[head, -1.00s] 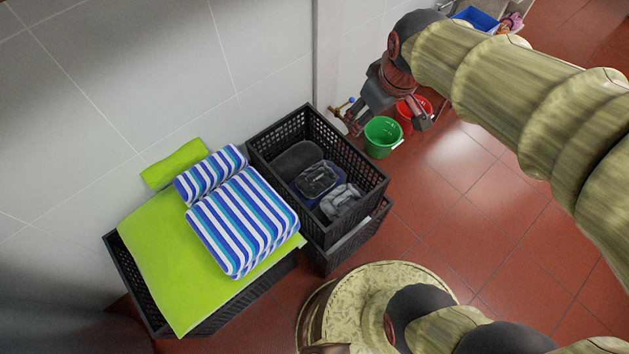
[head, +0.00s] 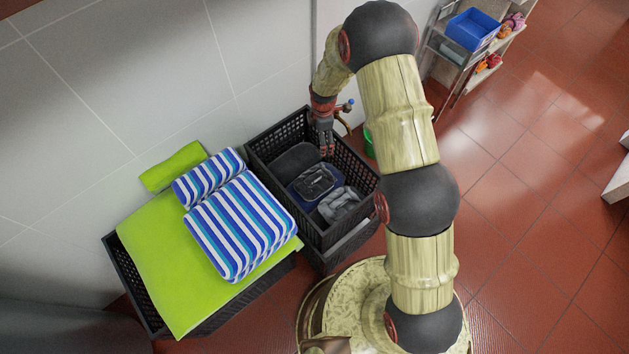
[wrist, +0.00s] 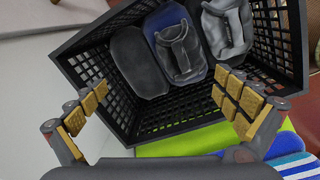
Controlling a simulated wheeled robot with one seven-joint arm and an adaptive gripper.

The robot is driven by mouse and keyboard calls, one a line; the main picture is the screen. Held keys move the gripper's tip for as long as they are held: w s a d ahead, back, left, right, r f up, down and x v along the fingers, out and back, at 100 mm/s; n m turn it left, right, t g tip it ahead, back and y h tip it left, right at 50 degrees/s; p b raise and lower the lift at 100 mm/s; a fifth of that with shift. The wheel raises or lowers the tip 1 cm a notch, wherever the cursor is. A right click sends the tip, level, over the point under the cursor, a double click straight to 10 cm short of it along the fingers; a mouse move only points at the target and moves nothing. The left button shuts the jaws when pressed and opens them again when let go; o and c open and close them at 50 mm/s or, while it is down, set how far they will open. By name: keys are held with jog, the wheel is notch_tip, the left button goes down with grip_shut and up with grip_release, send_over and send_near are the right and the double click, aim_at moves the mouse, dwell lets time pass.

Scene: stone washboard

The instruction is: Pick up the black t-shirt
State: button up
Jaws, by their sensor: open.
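The black t-shirt looks to be the dark rolled bundle (head: 296,158) at the back left inside the black crate (head: 362,190). In the wrist view this bundle (wrist: 138,62) is the leftmost of three in the crate. Beside it lie a blue bundle with a black piece on top (head: 316,182) and a grey bundle (head: 340,204). My gripper (head: 326,150) hangs over the back of the crate, just right of the dark bundle. In the wrist view its fingers (wrist: 161,85) are spread wide and empty, with the bundles beyond them.
The crate's slatted walls surround the bundles. To the left, a green towel (head: 150,255) and striped towels (head: 240,225) cover another black basket. A tap (head: 343,118) and a partly hidden green bucket (head: 369,145) are behind the crate. A shelf (head: 450,60) stands farther back.

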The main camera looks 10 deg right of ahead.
aim_at(316, 174)
jog(key=s+f+n, duration=0.1)
jog(key=f, duration=0.6)
jog(key=s+a+f+n, duration=0.1)
jog(key=f+n, duration=0.1)
jog(key=f, duration=0.5)
jog(key=s+f+n+g, duration=0.1)
jog(key=f, duration=0.6)
jog(key=shift+s+a+n, duration=0.2)
jog(key=shift+a+n, duration=0.1)
jog(key=shift+a, duration=0.1)
jog(key=shift+s+a+f+b, duration=0.15)
jog(key=shift+f+b, duration=0.15)
jog(key=shift+f, duration=0.55)
jog(key=shift+s+a+f+b, duration=0.1)
jog(key=shift+f+b, duration=0.25)
jog(key=shift+f, duration=0.55)
jog(key=shift+s+a+f+b, duration=0.15)
jog(key=shift+f+b, duration=0.15)
jog(key=shift+f, duration=0.55)
jog(key=shift+r, duration=0.1)
jog(key=c, duration=0.3)
jog(key=c, duration=0.7)
